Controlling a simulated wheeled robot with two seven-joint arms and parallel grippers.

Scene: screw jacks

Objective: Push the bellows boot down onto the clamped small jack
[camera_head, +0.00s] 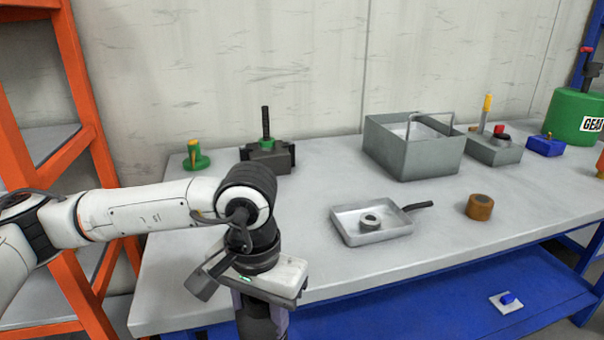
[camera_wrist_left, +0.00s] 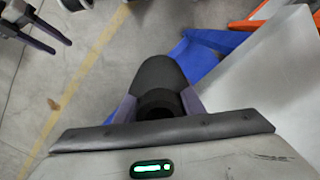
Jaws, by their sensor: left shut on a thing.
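My left gripper (camera_head: 262,312) is at the front left edge of the table, pointing down. It is shut on the dark bellows boot (camera_head: 258,328), whose lower part runs out of the picture. In the left wrist view the boot (camera_wrist_left: 158,76) is a black rounded body with a dark opening, between the purple fingers. The small jack (camera_head: 266,145) has a green body and upright dark screw and sits in a dark vise (camera_head: 268,160) at the back left, well apart from the boot. My right gripper (camera_wrist_left: 60,46) shows at the upper left of the left wrist view, its fingers apart and empty.
A green piece with a yellow top (camera_head: 195,157) stands left of the vise. A grey bin (camera_head: 415,150), a shallow tray (camera_head: 370,235) with a ring and a brown cylinder (camera_head: 480,207) stand to the right. The table between gripper and vise is clear. Orange shelving (camera_head: 75,70) is at left.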

